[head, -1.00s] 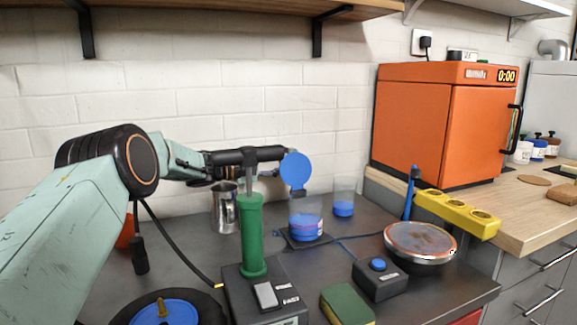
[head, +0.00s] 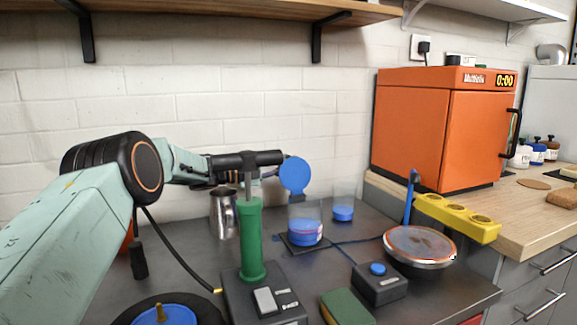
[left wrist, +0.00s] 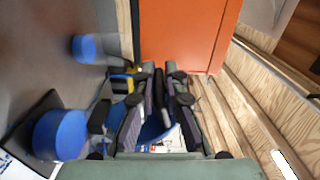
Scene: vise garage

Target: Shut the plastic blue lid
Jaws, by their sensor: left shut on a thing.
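The round blue lid (head: 294,175) stands upright above a clear jar (head: 305,229) with blue contents, in the middle of the head view. My left gripper (head: 285,172) reaches in from the left at the lid; its fingertips are mostly hidden beside and behind the disc. In the left wrist view its fingers (left wrist: 160,95) are close together, with a blue piece (left wrist: 150,131) at them that I take to be the lid. The grip itself is blurred. My right gripper is not in view.
A green-handled pump (head: 251,235) and steel pitcher (head: 224,213) stand left of the jar. A second clear cup (head: 343,204) stands behind right. A button box (head: 379,284), round pan (head: 420,246) and yellow strip (head: 457,217) lie right. The orange oven (head: 420,130) stands behind right.

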